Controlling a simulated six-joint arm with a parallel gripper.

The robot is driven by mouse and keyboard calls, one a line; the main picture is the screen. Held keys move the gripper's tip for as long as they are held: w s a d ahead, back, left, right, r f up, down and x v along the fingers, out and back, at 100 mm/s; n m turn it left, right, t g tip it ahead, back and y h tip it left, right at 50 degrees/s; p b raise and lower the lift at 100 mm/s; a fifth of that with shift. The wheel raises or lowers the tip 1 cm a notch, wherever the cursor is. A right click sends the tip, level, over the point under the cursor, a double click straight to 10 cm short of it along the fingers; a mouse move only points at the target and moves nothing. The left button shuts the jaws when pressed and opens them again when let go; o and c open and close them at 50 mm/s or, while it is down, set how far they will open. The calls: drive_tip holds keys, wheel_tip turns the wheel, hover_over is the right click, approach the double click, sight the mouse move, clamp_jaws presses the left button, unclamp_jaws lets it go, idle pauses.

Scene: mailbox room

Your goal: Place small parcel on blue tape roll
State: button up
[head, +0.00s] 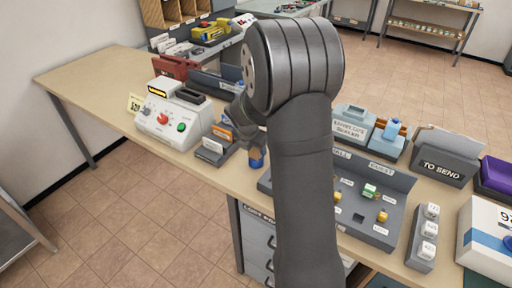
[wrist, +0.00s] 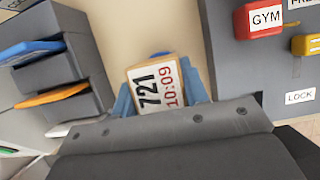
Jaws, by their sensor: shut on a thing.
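A small parcel (wrist: 157,88) with brown edges and a white label reading "721 10:09" is held between the blue-sided fingers of my gripper (wrist: 160,92) in the wrist view. My gripper is shut on it. In the head view my gripper (head: 257,158) hangs at the table's front edge, right of the grey letter rack, largely hidden by my arm. A small bit of blue (wrist: 160,55) shows just beyond the parcel's far edge; I cannot tell whether it is the blue tape roll. No tape roll is clearly visible in the head view.
A grey rack (wrist: 55,65) with blue and orange items stands left of my gripper. A grey panel (wrist: 275,70) with a red GYM tag (wrist: 265,18) is to the right. A control box (head: 172,120) stands left on the table (head: 100,80). A TO SEND box (head: 445,160) is right.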

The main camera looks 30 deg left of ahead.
drive_tip(key=shift+f, duration=0.1)
drive_tip(key=o, duration=1)
drive_tip(key=v, duration=1.2)
